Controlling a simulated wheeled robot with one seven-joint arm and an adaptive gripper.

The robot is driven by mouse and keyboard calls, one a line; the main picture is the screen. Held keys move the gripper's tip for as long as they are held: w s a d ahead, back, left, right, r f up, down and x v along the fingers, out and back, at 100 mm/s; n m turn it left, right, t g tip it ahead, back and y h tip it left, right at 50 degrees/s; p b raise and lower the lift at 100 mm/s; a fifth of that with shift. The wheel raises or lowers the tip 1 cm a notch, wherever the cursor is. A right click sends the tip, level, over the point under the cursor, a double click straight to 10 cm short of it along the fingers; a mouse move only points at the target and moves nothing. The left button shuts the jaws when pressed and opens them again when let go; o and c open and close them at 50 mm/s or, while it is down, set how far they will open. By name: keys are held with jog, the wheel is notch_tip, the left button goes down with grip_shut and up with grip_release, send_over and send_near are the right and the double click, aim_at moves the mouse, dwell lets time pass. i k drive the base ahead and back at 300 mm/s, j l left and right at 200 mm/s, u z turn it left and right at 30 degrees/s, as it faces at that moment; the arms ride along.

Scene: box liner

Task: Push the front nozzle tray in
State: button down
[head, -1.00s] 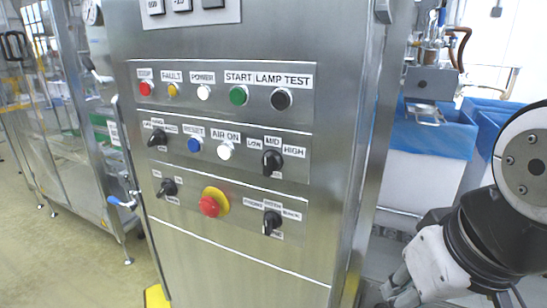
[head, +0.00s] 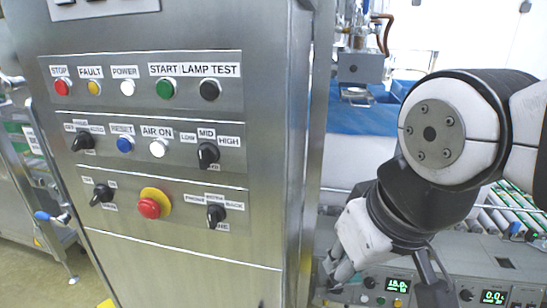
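I cannot make out the front nozzle tray for certain. A grey metal unit (head: 361,68) shows behind the cabinet's right edge, with a small metal piece (head: 357,95) sticking out below it above blue-lined boxes. I cannot tell whether that piece is the tray. My gripper (head: 338,278) is at the lower right, pointing down, beside the cabinet's right edge and in front of a panel with green displays.
A steel control cabinet (head: 270,150) with buttons, knobs and a red emergency stop (head: 149,208) fills the left and middle. Blue-lined boxes (head: 358,120) stand behind at the right. A roller conveyor (head: 497,215) and a display panel (head: 440,285) lie at the lower right.

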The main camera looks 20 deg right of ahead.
aim_at(358, 98)
jog(key=l, duration=0.55)
jog(key=i+l+z, duration=0.1)
jog(key=l, duration=0.4)
jog(key=i+l, duration=0.15)
jog(key=l, duration=0.4)
jog(key=i+l, duration=0.1)
jog(key=l, duration=0.45)
jog(key=l+z, duration=0.1)
jog(key=l, duration=0.4)
jog(key=i+u, duration=0.25)
